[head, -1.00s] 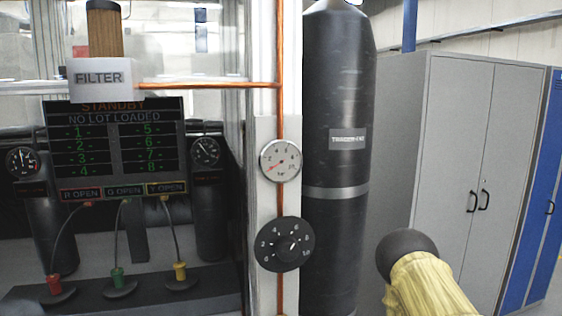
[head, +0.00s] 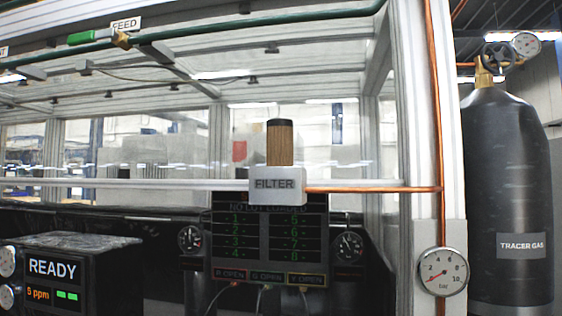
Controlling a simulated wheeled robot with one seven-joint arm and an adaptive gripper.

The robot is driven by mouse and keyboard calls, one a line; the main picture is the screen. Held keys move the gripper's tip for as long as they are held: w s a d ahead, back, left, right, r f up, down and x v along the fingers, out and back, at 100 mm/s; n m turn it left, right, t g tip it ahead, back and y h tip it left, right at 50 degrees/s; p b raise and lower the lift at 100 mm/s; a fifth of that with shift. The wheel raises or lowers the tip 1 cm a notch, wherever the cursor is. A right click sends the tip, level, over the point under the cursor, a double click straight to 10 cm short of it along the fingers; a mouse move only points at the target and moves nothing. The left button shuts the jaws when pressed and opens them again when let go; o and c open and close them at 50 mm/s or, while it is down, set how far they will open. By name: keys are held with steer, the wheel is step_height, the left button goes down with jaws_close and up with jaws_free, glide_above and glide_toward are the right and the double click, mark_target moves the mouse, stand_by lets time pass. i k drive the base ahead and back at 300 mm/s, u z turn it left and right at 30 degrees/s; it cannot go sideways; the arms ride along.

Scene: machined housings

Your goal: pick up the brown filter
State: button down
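The brown filter (head: 280,146) is a short upright cylinder with a dark cap. It stands on a white block labelled FILTER (head: 277,185), fixed on a horizontal pipe across the front of a framed, glazed enclosure. The filter is in plain view near the middle of the head view. My gripper is not in this view.
A copper pipe (head: 375,189) runs right from the block to a vertical copper line. A dial gauge (head: 443,272) and a black TRACER GAS cylinder (head: 505,200) stand at right. A READY display (head: 53,277) is lower left. A green feed pipe (head: 250,33) crosses above.

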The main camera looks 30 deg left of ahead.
mark_target(279, 131)
steer(key=z, duration=1.35)
steer(key=k, duration=0.5)
steer(key=u, duration=1.35)
steer(key=i, duration=0.5)
steer(key=z, duration=0.05)
